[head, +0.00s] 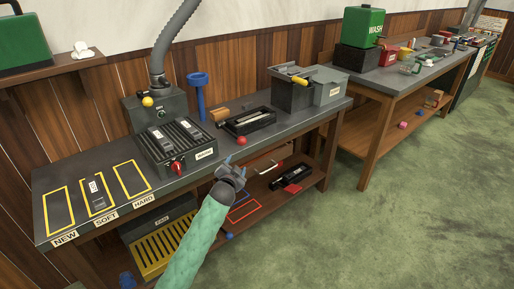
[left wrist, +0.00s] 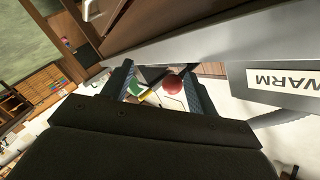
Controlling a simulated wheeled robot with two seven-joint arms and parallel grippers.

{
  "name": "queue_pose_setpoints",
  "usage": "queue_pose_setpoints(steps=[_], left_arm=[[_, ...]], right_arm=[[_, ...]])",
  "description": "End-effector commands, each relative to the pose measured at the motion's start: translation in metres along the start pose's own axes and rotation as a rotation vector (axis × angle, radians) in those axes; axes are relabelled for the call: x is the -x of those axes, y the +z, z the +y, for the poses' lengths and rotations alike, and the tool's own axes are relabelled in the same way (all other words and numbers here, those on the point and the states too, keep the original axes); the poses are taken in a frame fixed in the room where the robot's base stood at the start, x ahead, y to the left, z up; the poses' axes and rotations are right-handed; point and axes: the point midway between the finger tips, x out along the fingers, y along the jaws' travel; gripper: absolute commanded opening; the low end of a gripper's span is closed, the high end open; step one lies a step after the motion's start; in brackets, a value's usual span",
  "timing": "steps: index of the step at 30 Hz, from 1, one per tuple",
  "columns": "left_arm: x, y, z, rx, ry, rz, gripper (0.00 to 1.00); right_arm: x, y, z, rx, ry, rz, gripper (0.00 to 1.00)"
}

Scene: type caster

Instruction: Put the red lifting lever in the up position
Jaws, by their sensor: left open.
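A red ball-shaped knob (head: 241,141) shows at the bench's front edge, right of the black ribbed box labelled WARM (head: 180,142). In the left wrist view the red ball (left wrist: 173,84) appears between the fingers in the picture, apart from both. A red dial-like knob (head: 177,166) is on the front of the WARM box. I cannot tell for sure which red part is the lifting lever, or its position. My left gripper (head: 229,163) is open and empty in front of the bench, below and left of the ball; it also shows in the left wrist view (left wrist: 155,80). My right gripper is not in view.
A black tray-like fixture (head: 247,122) lies behind the red ball, beside a blue stand (head: 198,95). A grey box with a yellow handle (head: 300,82) stands further right. The lower shelf (head: 262,212) holds tools and coloured outlines. Green floor is clear at right.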

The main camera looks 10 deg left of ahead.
Motion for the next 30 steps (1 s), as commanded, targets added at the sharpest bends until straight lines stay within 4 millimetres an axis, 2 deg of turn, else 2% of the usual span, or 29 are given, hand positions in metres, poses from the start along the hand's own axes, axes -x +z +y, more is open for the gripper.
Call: queue_pose_setpoints(steps=[3,9,14,24,30], left_arm=[[-0.017,-0.022,-0.024,-0.037,-0.046,0.063,0.59],[-0.028,-0.041,-0.042,-0.063,-0.079,0.111,0.59],[-0.04,-0.044,-0.044,-0.065,-0.08,0.112,0.59],[-0.086,-0.049,-0.047,-0.064,-0.079,0.112,0.59],[-0.101,-0.05,-0.048,-0.064,-0.078,0.111,0.59]], right_arm=[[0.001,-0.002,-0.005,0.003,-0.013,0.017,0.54],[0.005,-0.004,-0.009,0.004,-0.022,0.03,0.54],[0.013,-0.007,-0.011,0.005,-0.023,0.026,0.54],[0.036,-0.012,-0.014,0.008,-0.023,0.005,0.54],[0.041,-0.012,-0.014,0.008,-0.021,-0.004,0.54]])
